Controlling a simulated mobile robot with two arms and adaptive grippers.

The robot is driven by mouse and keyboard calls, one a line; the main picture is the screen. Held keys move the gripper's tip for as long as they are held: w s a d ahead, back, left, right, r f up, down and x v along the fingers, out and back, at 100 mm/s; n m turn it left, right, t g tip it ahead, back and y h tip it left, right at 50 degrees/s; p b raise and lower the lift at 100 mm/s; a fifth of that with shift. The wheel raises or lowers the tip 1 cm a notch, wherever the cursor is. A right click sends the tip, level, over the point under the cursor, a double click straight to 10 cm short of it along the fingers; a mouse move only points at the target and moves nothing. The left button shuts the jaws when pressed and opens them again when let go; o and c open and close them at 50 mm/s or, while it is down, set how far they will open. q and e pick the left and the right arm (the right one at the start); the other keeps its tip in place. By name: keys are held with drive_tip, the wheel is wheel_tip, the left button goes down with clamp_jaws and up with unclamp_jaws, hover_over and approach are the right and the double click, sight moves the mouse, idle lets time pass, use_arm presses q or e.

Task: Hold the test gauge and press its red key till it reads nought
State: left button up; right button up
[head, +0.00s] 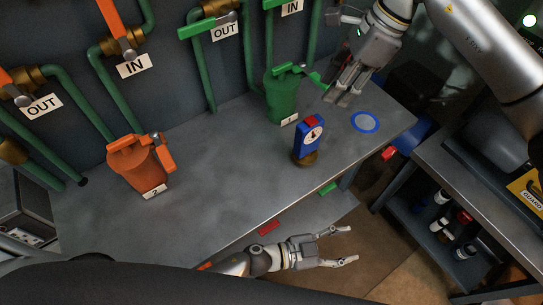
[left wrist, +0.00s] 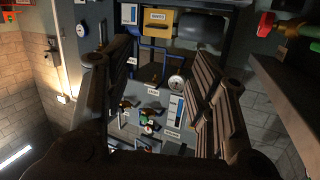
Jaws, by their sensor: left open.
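The test gauge (head: 308,141) is blue with a round white dial and a red key (head: 311,121) on top. It stands upright on a brass foot on the grey bench, right of the green canister. The dial's reading is too small to tell. My left gripper (head: 350,245) is open and empty, beyond the bench's front edge, below and right of the gauge. In the left wrist view its two dark fingers (left wrist: 160,105) are wide apart with nothing between them. My right gripper (head: 340,98) is above the bench, up and right of the gauge, apart from it; its opening is unclear.
A green canister (head: 281,97) and an orange canister (head: 138,163) stand on the bench (head: 225,165). A blue ring (head: 366,122) lies right of the gauge. Pipes with valves run along the back wall. A shelved cart (head: 440,175) stands at right.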

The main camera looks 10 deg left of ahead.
use_arm(q)
wheel_tip(320, 180, up, 10)
drive_tip(key=w+m+h, duration=0.2)
drive_tip(key=w+a+r+n+t, duration=0.3)
drive_tip(key=w+a+r, duration=0.3)
drive_tip(key=a+r, duration=0.35)
drive_tip(key=n+t+y, duration=0.4)
drive_tip(key=n, duration=0.1)
approach(308, 138)
wheel_tip(308, 138, down, 2)
drive_tip(key=w, duration=0.2)
drive_tip(key=shift+w+f, duration=0.1)
drive_tip(key=shift+f, duration=0.15)
drive_tip(key=x, duration=1)
drive_tip(key=shift+f, duration=0.2)
